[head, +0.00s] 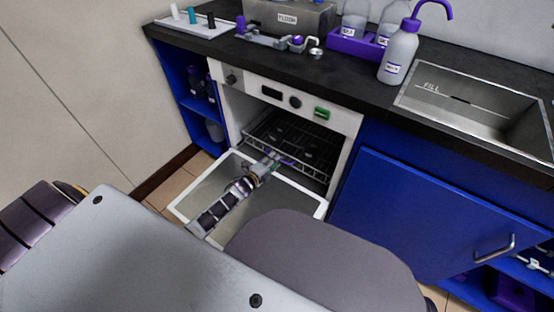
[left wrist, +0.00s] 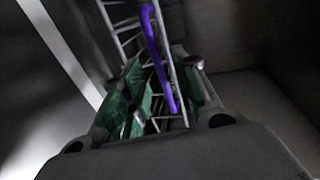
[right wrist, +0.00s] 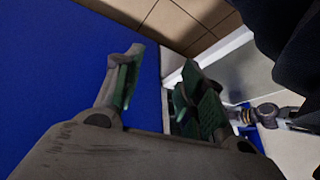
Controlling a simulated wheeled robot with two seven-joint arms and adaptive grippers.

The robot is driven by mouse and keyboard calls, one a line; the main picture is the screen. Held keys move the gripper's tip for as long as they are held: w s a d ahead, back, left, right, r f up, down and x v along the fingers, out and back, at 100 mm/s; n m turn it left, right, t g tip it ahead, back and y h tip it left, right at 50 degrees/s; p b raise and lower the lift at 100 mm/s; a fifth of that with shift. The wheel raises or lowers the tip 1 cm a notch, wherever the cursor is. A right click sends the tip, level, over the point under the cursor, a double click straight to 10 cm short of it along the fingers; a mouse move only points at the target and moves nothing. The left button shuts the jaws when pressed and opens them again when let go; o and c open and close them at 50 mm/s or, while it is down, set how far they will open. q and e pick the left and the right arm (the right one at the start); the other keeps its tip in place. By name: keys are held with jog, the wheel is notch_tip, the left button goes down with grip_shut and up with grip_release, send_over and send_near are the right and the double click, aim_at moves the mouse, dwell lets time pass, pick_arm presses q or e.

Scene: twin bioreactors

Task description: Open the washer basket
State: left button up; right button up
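The washer (head: 256,82) has its door (head: 285,197) folded down. The wire basket (head: 318,160) sits inside the opening, with a purple handle (head: 286,161) at its front. My left gripper (head: 268,166) is at the basket's front, above the folded door. In the left wrist view, the purple handle (left wrist: 160,55) runs between the fingers of the left gripper (left wrist: 166,90). A gap shows between the green pads, so they look open around it; contact is unclear. My right gripper (right wrist: 160,85) is open and empty, in front of a blue panel; it is hidden in the head view.
A blue cabinet door (head: 400,215) stands to the right of the washer, and open blue shelves (head: 190,85) are to its left. The dark counter (head: 350,90) above carries a wash bottle (head: 398,55), a purple bottle rack (head: 350,42) and a sink (head: 470,110).

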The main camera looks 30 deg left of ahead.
pick_arm(q)
jog(key=b+x, duration=0.1)
jog(key=x, duration=0.2)
jog(key=shift+w, duration=0.15)
pick_arm(e)
jog(key=f, duration=0.3)
jog(key=shift+s+a+f, duration=0.15)
jog(key=shift+a+f, duration=0.05)
jog(key=shift+a, duration=0.05)
pick_arm(q)
jog(key=shift+w, duration=0.1)
grip_shut()
pick_arm(e)
jog(key=shift+r, duration=0.1)
